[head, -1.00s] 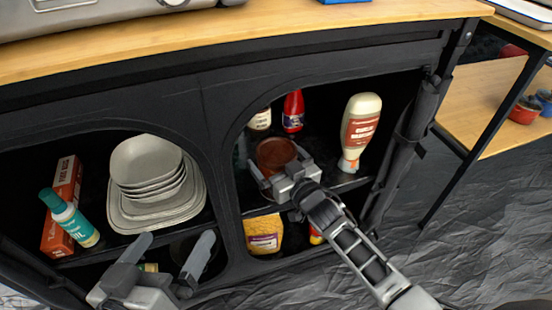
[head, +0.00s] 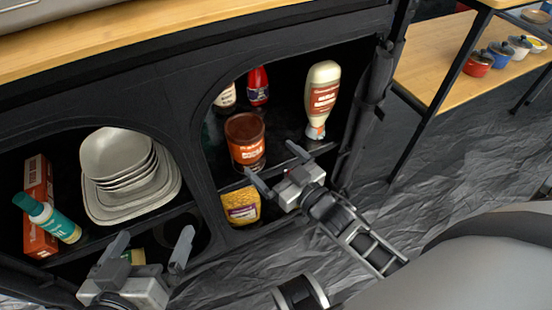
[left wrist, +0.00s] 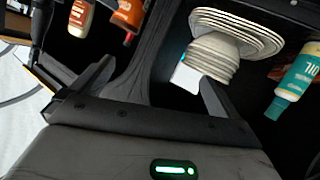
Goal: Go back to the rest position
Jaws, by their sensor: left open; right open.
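My right gripper (head: 272,167) is open and empty in the head view, in front of the right cabinet opening. An orange-brown can (head: 245,141) stands on the upper shelf behind it, apart from its fingers. My left gripper (head: 148,246) is open and empty at the lower left, in front of the left opening below the stacked dishes (head: 115,155). In the left wrist view its two fingers (left wrist: 155,80) are spread, with the dishes (left wrist: 210,57) beyond them.
The upper shelf also holds a pale sauce bottle (head: 321,95), a red bottle (head: 258,85), a teal-capped bottle (head: 55,221) and an orange box (head: 38,190). A yellow packet (head: 241,206) is below. Small pots (head: 498,54) stand on a wooden shelf at right. Dark floor is open at right.

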